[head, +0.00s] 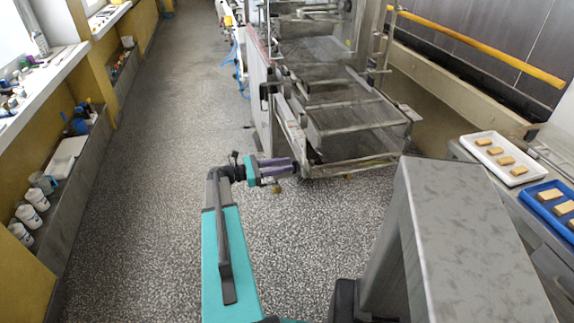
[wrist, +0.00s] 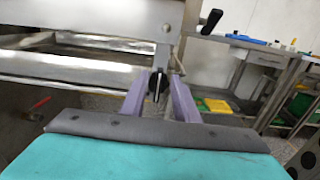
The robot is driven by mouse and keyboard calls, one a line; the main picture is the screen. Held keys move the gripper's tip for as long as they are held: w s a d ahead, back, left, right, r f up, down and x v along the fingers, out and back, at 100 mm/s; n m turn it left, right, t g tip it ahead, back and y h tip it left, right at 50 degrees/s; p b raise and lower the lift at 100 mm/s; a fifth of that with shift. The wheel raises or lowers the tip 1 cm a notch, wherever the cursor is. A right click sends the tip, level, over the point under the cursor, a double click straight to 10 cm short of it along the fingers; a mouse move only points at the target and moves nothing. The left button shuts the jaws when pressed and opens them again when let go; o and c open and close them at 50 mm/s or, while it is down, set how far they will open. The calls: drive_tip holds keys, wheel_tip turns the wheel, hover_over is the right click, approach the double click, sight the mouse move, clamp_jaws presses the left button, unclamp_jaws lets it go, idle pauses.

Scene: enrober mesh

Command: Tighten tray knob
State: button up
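In the wrist view a small dark knob (wrist: 157,87) sits at the lower end of a metal bracket (wrist: 166,40) on the machine. My gripper (wrist: 160,82) has two purple fingers, spread apart, with the knob showing between their tips. A gap seems to show beside the knob, and I see no clear contact. In the head view my gripper (head: 293,165) is at the left side of the enrober's low front end. The knob cannot be made out there. The metal tray (head: 350,163) lies low at the enrober's front.
The enrober's mesh conveyor (head: 350,115) rises behind the tray. A black handle (wrist: 211,20) sticks out right of the bracket. A white tray (head: 493,158) and a blue tray (head: 552,203) of biscuits stand at right. The floor (head: 150,170) to the left is clear.

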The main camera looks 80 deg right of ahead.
drive_tip(key=shift+x, duration=0.8)
